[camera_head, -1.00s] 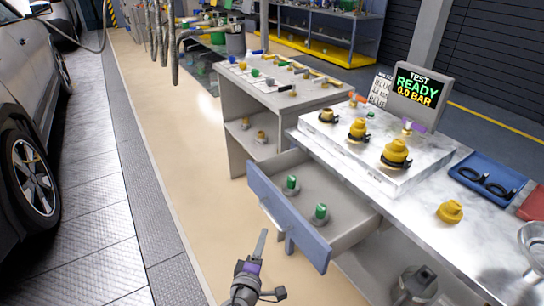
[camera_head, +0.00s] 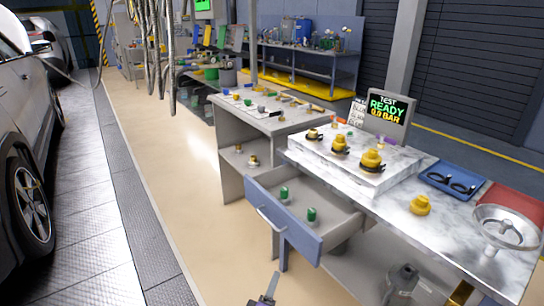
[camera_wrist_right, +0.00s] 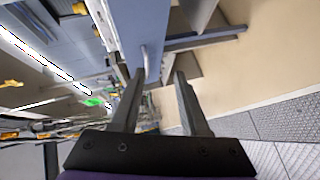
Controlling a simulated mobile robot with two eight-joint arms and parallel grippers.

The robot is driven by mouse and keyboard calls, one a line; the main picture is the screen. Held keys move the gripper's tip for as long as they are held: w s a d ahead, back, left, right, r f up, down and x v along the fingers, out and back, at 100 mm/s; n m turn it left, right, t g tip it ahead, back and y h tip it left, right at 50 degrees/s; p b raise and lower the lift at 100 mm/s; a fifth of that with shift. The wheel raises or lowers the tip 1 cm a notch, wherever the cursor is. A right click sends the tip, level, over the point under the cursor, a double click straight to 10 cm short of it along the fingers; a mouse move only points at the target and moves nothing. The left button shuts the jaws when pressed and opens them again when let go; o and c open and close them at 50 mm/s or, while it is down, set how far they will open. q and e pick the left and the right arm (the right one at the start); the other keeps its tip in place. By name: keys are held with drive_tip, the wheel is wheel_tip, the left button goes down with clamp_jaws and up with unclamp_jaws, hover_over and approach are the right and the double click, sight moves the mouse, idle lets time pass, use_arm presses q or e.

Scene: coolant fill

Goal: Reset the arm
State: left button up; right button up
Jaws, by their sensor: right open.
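My right gripper (camera_head: 272,287) is at the bottom edge of the head view, in front of the open drawer and apart from it. Only its tip part shows there. In the right wrist view its two fingers (camera_wrist_right: 158,82) stand apart with nothing between them. The blue-fronted drawer (camera_head: 283,221) is pulled out and holds two green-topped parts (camera_head: 311,215) on grey bases. The drawer's blue front also shows in the right wrist view (camera_wrist_right: 150,25). My left gripper is not in view.
Yellow caps stand on the marble-topped bench (camera_head: 395,205), near a screen (camera_head: 388,108) reading "READY 0.0 BAR". A blue tray (camera_head: 430,184), a red tray (camera_head: 515,200) and a metal funnel (camera_head: 505,222) are at right. Cars stand at left; the beige floor (camera_head: 190,190) is clear.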

drive_tip(key=s+d+f+m+g, duration=0.1)
drive_tip(key=s+d+m+g, duration=0.2)
drive_tip(key=s+d, duration=0.35)
drive_tip(key=s+d+f+m+g, duration=0.1)
drive_tip(key=s+d+m+g, duration=0.3)
drive_tip(key=d, duration=0.6)
drive_tip(key=s+d+f+m+g+y, duration=0.2)
drive_tip(key=s+m+g+y, duration=0.3)
drive_tip(key=s, duration=0.9)
use_arm(q)
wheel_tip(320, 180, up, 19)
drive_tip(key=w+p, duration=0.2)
drive_tip(key=p, duration=1.5)
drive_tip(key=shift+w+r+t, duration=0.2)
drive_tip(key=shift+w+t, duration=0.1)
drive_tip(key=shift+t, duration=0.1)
use_arm(e)
wheel_tip(320, 180, up, 19)
drive_tip(key=w+t+h, duration=0.1)
drive_tip(key=t, duration=0.2)
drive_tip(key=shift+w+a+m, duration=0.3)
drive_tip(key=shift+w+a, duration=0.05)
drive_tip(key=shift+w, duration=0.05)
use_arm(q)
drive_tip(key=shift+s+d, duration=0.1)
use_arm(e)
drive_tip(key=shift+s+r, duration=0.1)
